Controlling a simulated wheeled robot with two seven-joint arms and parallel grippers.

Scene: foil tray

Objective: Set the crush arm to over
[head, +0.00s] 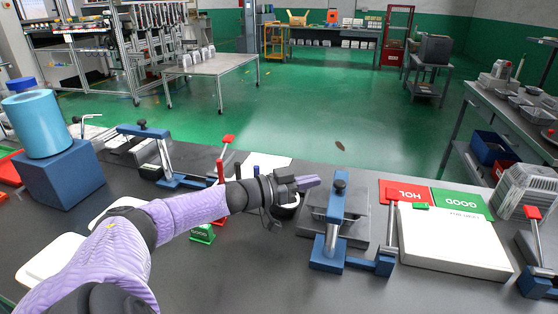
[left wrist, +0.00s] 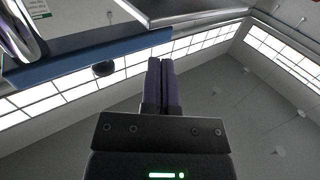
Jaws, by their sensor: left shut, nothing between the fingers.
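A blue crush arm (head: 333,222) with a dark knob (head: 340,180) on its end stands over a grey plate block (head: 357,222) on the bench, right of centre. My left gripper (head: 312,183) reaches in from the left, its purple fingers shut and empty, pointing right. Its fingertips are just left of the knob in the picture; I cannot tell whether they touch it. In the left wrist view the shut fingers (left wrist: 161,82) point up the picture, with a blue bar (left wrist: 85,52) and a dark round knob (left wrist: 103,69) to their upper left. My right gripper does not show.
Red and green labelled cards (head: 436,196) and a white box (head: 452,240) lie right of the fixture. Another blue clamp (head: 165,160) stands behind left. A cyan cylinder (head: 37,124) sits on a blue block (head: 60,180) at left. Pens and a green-based item (head: 202,234) are near my forearm.

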